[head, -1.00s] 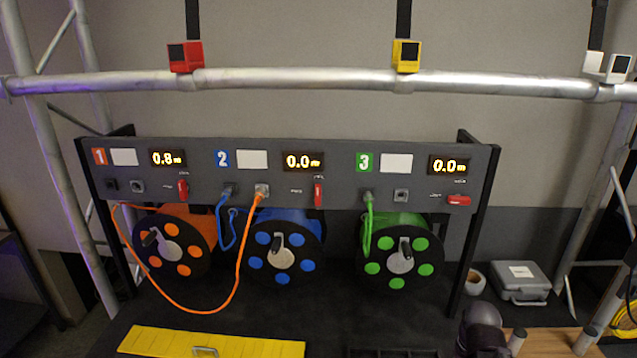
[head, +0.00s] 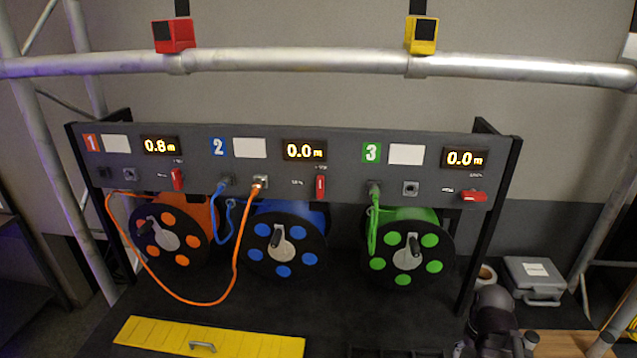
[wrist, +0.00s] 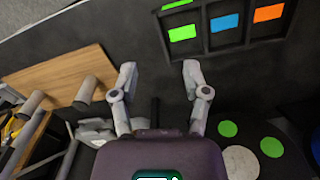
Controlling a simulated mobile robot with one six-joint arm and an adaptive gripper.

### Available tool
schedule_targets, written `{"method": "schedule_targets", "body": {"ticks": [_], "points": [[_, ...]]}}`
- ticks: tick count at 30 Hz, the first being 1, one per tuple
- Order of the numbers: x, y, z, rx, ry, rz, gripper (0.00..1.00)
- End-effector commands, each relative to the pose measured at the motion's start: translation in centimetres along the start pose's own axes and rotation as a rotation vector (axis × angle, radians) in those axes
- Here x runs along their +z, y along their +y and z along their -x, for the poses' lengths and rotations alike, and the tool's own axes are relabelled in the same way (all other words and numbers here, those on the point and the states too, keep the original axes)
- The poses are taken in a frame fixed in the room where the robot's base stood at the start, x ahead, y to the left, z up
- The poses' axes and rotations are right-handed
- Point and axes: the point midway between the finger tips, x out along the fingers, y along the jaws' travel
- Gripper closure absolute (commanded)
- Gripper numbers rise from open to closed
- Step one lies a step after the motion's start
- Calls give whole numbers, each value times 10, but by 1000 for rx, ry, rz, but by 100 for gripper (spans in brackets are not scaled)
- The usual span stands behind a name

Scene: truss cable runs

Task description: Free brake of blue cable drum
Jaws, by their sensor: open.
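The blue cable drum (head: 284,240) sits in the middle of the rack, under section 2 of the dark panel (head: 270,165). Its dark disc has blue dots and a crank. The red brake lever of section 2 (head: 320,187) stands upright beside the 0.0 m display (head: 304,150). The lever of section 1 (head: 177,179) is also upright; that of section 3 (head: 473,196) lies sideways. My gripper (wrist: 158,75) is open and empty in the wrist view, above the dark bench near the green drum (wrist: 248,155), apart from the blue drum's lever.
An orange cable (head: 236,250) hangs in a loop from section 1 to section 2. A yellow plate with a handle (head: 150,333) lies in front. A grey case (head: 535,275) stands at the right. A dark tray holds coloured tiles (wrist: 225,23). A scaffold pipe (head: 300,60) crosses above.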

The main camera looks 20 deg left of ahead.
Motion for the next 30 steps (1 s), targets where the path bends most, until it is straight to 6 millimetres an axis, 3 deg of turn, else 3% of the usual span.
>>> {"method": "schedule_targets", "body": {"ticks": [8, 17, 23, 30], "points": [[-5, -4, 5, 42, 29, -18, 40], [-33, -21, 30, 220, 209, -100, 40], [-59, -51, 64, 334, 435, -148, 40], [-85, -105, 116, 376, 743, -159, 40]]}}
